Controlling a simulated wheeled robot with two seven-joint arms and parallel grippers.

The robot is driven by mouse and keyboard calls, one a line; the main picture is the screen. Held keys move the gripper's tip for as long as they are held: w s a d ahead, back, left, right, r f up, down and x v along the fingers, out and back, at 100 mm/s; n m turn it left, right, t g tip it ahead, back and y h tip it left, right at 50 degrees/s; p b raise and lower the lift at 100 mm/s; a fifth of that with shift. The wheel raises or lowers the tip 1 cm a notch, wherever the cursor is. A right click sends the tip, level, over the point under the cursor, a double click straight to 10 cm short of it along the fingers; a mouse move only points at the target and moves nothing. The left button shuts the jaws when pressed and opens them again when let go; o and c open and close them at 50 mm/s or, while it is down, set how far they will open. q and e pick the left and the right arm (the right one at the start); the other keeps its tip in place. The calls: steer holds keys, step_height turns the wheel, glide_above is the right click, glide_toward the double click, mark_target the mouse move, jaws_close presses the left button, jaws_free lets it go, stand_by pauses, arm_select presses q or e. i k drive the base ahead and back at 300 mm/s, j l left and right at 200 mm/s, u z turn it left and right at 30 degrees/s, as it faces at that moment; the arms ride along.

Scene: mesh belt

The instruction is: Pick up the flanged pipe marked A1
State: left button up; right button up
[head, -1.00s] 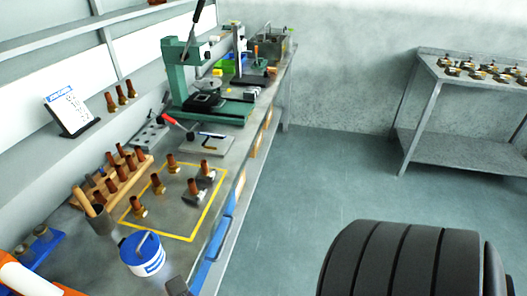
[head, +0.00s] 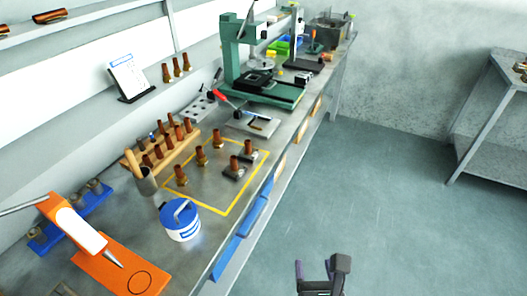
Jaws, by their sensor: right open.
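Several brown flanged pipes stand upright inside a yellow outline on the bench: a front-left one (head: 181,175), a middle one (head: 201,156), a back one (head: 218,137), and two on grey blocks at right, the nearer (head: 234,166) and the farther (head: 249,149). No marking is legible, so I cannot tell which is A1. More brown pipes stand in a wooden rack (head: 134,168) to the left. My right gripper (head: 319,271) is at the bottom edge, open and empty, over the floor to the right of the bench and apart from the pipes. My left gripper is out of view.
A blue-lidded white tub (head: 181,222) stands in front of the yellow outline (head: 224,212). An orange tool (head: 120,262) is at front left. A green press (head: 232,62) stands behind. The floor (head: 390,215) right of the bench is clear; another table (head: 497,110) stands far right.

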mark_target(248, 154)
steer(key=i+l+u, duration=0.2)
steer(key=u, duration=0.25)
steer(key=i+l+u, duration=0.15)
steer(key=l+u, duration=0.3)
steer(key=i+l+u, duration=0.1)
steer(key=l+u, duration=0.2)
steer(key=u, duration=0.15)
steer(key=i+l, duration=0.15)
steer(key=l, duration=0.15)
steer(key=i+l, duration=0.15)
steer(key=l, duration=0.1)
